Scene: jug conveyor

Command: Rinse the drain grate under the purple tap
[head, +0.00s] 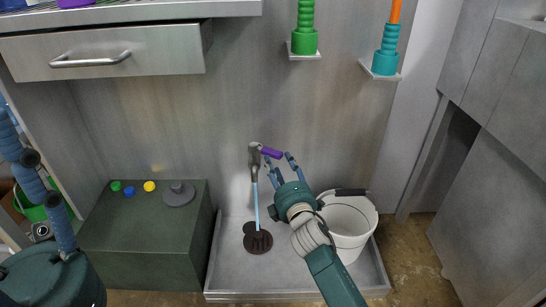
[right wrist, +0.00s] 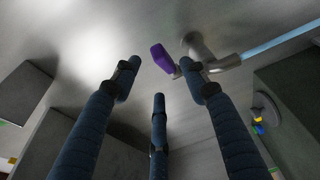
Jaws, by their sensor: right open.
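The purple tap handle (head: 271,152) sits on a grey tap (head: 254,160) on the back wall. A thin blue stream (head: 256,205) runs down from the tap. Below it, a dark brown round grate (head: 258,242) lies in the grey basin (head: 228,268), overlapping another dark round shape. My right gripper (head: 280,162) is open and empty, its fingers close to the handle. In the right wrist view the handle (right wrist: 162,58) is just past the spread fingertips; contact is unclear. My left gripper (head: 45,205) is partly in view at the left edge; its opening is unclear.
A white bucket (head: 348,228) stands in the basin right of my right gripper. A dark green block (head: 140,235) at left carries coloured caps (head: 130,191) and a grey disc (head: 179,194). A drawer (head: 110,52) juts out upper left. Small shelves hold green (head: 304,40) and teal (head: 386,60) bottles.

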